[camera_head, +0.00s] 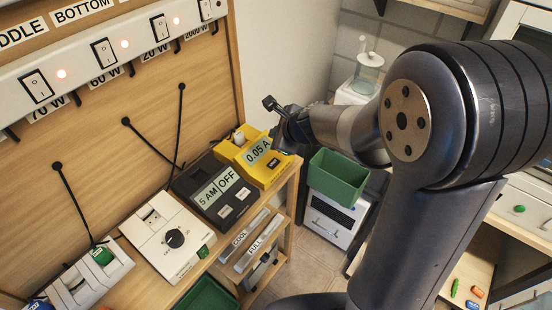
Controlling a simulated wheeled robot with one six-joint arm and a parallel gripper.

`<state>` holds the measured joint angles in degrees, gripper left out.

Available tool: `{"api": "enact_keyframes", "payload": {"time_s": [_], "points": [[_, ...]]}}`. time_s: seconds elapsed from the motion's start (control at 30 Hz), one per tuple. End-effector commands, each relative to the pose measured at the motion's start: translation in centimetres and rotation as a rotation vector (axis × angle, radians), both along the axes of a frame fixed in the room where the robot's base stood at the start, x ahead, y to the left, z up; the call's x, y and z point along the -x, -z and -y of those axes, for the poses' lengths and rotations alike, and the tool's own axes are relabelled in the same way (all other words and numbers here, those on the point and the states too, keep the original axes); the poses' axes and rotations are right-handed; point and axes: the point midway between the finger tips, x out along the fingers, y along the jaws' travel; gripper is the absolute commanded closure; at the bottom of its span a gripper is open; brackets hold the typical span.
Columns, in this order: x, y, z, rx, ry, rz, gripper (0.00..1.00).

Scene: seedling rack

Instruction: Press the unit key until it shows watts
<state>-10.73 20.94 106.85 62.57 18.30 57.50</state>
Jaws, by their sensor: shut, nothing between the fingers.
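A yellow meter (236,155) stands at the far end of the wooden bench, and its display (258,151) reads "0.05 A". A small dark key (274,163) shows on its front, below the display; any lettering on it is too small to read. My gripper (279,140) is shut and empty. It hangs at the right end of the meter, close to the display and covering part of the yellow case. I cannot tell whether its tips touch the meter.
A dark timer (207,205) reading "5 AM" and "OFF" stands beside the meter. A white dial unit (160,262) is nearer. A switch strip (85,62) with lit lamps runs along the back panel. A green bin (338,186) stands right of the bench.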

Motion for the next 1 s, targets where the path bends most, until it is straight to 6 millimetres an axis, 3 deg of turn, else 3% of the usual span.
{"api": "enact_keyframes", "payload": {"time_s": [0.37,1.0], "points": [[0.1,1.0,0.0,0.002,-0.003,0.000,1.00],[0.1,8.3,0.0,0.002,-0.003,0.000,1.00]]}}
